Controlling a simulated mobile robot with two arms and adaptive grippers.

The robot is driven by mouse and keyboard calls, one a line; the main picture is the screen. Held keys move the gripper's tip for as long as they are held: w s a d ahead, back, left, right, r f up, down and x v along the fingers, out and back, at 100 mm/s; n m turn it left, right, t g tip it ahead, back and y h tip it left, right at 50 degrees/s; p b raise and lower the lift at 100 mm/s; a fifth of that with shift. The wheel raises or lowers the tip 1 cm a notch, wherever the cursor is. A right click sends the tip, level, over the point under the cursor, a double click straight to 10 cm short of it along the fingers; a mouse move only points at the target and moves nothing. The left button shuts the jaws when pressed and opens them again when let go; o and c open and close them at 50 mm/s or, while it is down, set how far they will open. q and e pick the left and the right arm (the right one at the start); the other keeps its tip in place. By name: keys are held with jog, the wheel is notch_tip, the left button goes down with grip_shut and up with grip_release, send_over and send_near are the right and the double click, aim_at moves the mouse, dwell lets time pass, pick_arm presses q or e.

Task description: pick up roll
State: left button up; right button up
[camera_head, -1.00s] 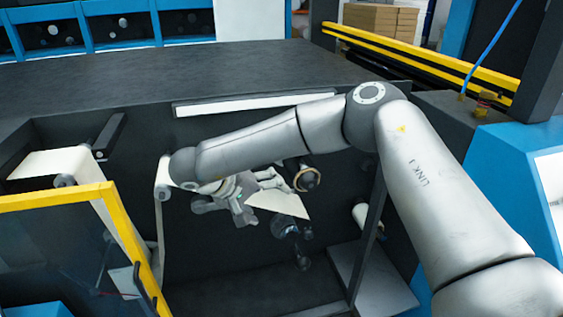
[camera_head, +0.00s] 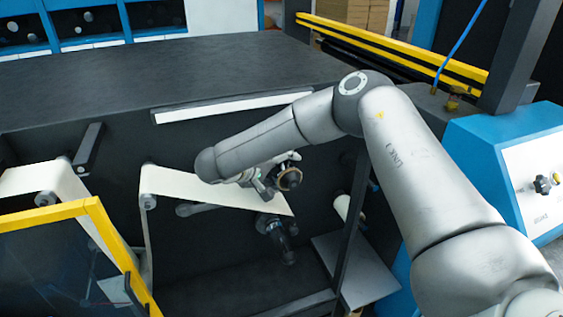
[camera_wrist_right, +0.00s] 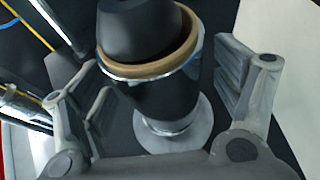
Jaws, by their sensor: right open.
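The roll shows as a nearly bare brown core ring (camera_head: 290,179) on a black spindle in the machine's dark bay. In the right wrist view the brown ring (camera_wrist_right: 150,71) sits around the black spindle (camera_wrist_right: 165,104), with a pale round flange below it. My right gripper (camera_head: 264,186) is at the left side of the ring in the head view, partly hidden by its own arm. In the wrist view its open fingers (camera_wrist_right: 168,88) stand on either side of the spindle and ring, with gaps visible. My left gripper is not in view.
A cream web (camera_head: 215,193) stretches close by on the left and below the gripper. A lower black spindle (camera_head: 276,237) and a small white roll (camera_head: 342,206) are near. A yellow-framed clear door (camera_head: 112,237) stands at the front left; a dark post (camera_head: 351,220) stands right.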

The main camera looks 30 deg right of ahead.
jog(key=shift+x, duration=1.1)
jog(key=shift+r, duration=0.1)
jog(key=shift+c, duration=0.3)
jog(key=shift+a, duration=0.1)
jog(key=shift+c, duration=1.3)
jog(key=c, duration=0.9)
